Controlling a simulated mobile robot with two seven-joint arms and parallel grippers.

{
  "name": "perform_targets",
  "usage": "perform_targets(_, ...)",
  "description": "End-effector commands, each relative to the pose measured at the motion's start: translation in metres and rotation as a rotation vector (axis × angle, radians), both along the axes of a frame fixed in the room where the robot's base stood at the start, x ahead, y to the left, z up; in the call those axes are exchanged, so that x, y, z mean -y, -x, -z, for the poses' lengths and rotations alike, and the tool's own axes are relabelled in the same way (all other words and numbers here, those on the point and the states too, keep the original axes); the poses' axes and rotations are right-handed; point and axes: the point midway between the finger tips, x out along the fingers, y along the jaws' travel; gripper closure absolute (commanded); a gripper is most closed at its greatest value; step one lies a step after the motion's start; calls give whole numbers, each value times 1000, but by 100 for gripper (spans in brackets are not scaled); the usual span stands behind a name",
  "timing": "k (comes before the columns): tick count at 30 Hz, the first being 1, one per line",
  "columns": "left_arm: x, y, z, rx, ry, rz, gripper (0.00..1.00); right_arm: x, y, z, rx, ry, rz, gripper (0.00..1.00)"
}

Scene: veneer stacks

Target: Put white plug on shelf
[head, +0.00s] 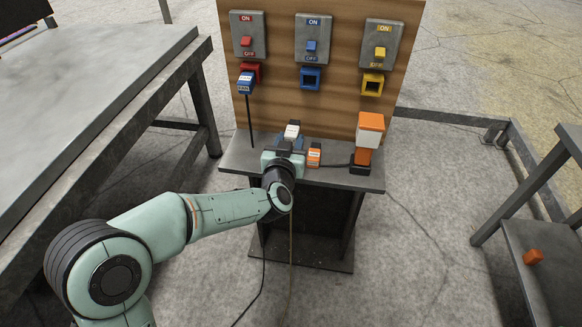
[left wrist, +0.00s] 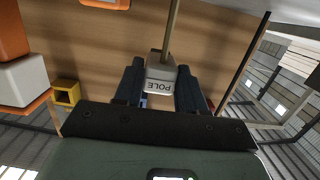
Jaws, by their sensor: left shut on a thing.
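The white plug (head: 292,131) is between the fingers of my left gripper (head: 290,142), just above the shelf (head: 235,158) in front of the wooden panel. In the left wrist view the plug (left wrist: 160,72) shows its "POLE" label and a cable, with the dark fingers of the left gripper (left wrist: 160,88) on both sides. My left gripper is shut on it. The gripper body hides part of the shelf beneath, so I cannot tell whether the plug touches it. My right gripper is not in view.
An orange plug (head: 314,157) and an orange-and-white lamp (head: 369,132) stand on the shelf to the right. The blue socket (head: 310,78) and yellow socket (head: 372,84) look empty. A table (head: 90,85) is at left.

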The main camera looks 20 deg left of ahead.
Motion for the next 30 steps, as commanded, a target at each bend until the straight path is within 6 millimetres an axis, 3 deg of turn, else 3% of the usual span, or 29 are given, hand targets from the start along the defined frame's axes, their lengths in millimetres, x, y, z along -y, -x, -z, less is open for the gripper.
perform_targets(7, 0, 0, 24, 0, 1, 0, 100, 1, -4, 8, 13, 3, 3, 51)
perform_targets(15, 0, 0, 68, -1, 0, 0, 100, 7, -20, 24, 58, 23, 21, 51)
perform_targets(30, 0, 0, 74, 3, 0, 0, 100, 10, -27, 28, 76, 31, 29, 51)
